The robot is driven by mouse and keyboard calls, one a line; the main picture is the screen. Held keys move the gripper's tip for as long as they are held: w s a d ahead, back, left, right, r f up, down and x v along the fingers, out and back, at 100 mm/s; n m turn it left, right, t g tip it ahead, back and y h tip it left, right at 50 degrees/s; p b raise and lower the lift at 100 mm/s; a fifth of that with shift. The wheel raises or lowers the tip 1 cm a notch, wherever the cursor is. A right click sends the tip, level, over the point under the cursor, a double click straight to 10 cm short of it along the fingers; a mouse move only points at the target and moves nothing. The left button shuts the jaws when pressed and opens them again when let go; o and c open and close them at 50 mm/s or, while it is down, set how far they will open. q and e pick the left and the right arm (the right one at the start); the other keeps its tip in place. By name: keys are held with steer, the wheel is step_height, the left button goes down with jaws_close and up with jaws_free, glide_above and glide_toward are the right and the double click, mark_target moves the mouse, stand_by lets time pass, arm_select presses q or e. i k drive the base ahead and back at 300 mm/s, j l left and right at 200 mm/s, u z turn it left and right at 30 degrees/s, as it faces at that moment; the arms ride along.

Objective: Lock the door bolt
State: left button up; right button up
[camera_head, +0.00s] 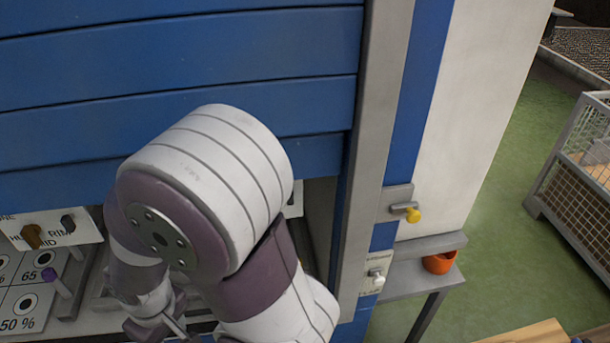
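The door bolt (404,208) is on the right side of the blue-panelled cabinet. It has a grey plate and bar with a yellow knob (413,215) that points to the right. The plate lies on the blue strip, and the bar reaches towards the white panel (470,120). One of my arms, white and purple, rises from the bottom edge, bends and leads down to the lower left. It is well left of the bolt and apart from it. No fingertips show clearly at its cut-off lower end. I cannot tell which arm it is.
Below the bolt are a small switch plate (376,276) and a grey shelf (400,284) with an orange bowl (439,262). A control panel (30,285) with knobs is at the lower left. A wire-mesh crate (585,190) stands at the right; green floor between is clear.

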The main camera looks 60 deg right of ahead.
mark_target(414, 216)
steer(key=k+z, duration=0.1)
steer(key=z, duration=2.65)
